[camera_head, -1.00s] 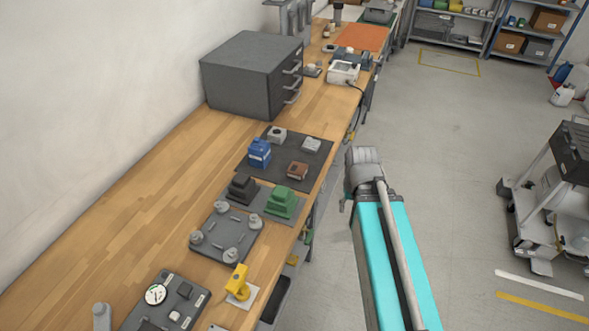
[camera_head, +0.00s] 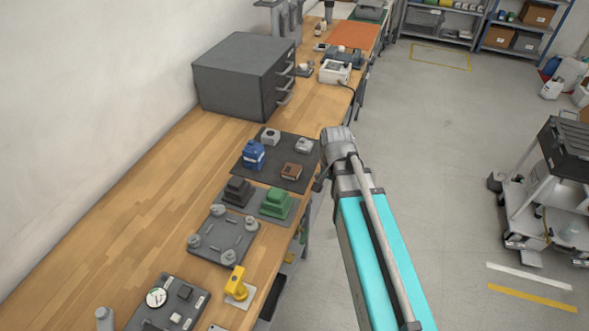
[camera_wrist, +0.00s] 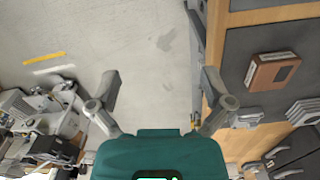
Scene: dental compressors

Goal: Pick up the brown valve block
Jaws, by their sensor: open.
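The brown valve block (camera_head: 291,171) lies on a dark grey mat (camera_head: 272,182) on the wooden bench, at the mat's right side. It also shows in the wrist view as a brown box (camera_wrist: 271,71) at the right, outside my fingers. My gripper (camera_wrist: 160,76) is open and empty, its two fingers spread over the grey floor beside the bench. In the head view my arm's end is just right of the mat and the block, and the fingers are mostly hidden behind the wrist. The block is not touched.
A blue part (camera_head: 253,155) and two grey parts share the mat. A green block (camera_head: 276,203) and a dark block (camera_head: 238,191) stand nearer. A dark drawer cabinet (camera_head: 243,76) stands behind. A cart (camera_head: 545,190) is at the right. The floor between is clear.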

